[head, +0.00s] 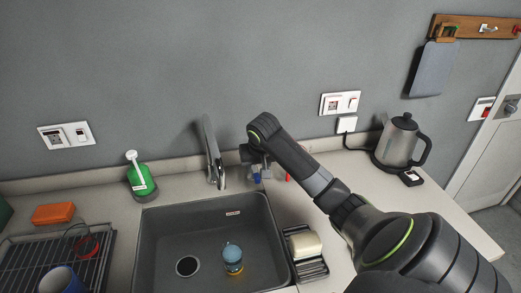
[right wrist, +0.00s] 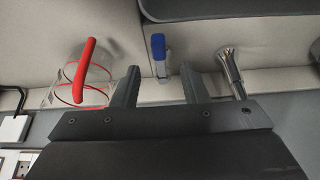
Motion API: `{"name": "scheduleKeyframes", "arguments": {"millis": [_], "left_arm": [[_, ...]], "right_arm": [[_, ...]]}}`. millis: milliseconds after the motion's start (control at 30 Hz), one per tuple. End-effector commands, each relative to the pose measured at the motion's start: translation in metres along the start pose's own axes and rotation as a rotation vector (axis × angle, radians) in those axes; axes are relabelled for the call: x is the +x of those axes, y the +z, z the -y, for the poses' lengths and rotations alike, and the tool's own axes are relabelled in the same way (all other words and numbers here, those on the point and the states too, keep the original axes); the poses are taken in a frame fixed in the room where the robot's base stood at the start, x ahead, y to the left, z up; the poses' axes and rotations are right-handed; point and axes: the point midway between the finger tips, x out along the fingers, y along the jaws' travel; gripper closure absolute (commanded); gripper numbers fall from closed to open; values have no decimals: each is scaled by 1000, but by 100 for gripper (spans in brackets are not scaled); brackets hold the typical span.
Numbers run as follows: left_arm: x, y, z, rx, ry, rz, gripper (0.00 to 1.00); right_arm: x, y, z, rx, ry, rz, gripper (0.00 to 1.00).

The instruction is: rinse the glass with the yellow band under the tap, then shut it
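The glass with the yellow band (head: 235,268) stands in the grey sink (head: 175,225), right of the drain. A round blue shape shows at its top; I cannot tell what it is. The tap (head: 213,165) rises behind the sink, with no water stream visible. A blue handle (head: 257,179) is right of the tap. My right gripper (head: 254,166) is over the counter there. In the right wrist view its fingers (right wrist: 160,87) are apart and empty, with the blue handle (right wrist: 158,47) in line with the gap. The tap (right wrist: 231,72) is to the right. My left gripper is out of view.
A red bar (right wrist: 84,70) and clear red-ringed item show left in the wrist view. A green bottle (head: 140,180), orange sponge (head: 53,213) and rack (head: 30,262) are left of the sink. A pale block (head: 305,245) and kettle (head: 398,140) are right.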

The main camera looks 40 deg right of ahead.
Motion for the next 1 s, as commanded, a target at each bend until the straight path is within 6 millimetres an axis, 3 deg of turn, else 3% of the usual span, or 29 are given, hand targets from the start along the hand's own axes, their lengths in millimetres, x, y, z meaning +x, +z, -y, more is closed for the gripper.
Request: {"name": "scheduleKeyframes", "arguments": {"millis": [333,400,633,1000], "left_arm": [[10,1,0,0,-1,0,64],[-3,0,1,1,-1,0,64],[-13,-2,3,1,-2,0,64],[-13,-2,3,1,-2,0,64]], "right_arm": [[-86,-1,0,-1,0,-7,60],[-100,-3,0,0,1,-2,60],[-113,-1,0,1,0,0,60],[-114,0,0,1,0,0,60]]}}
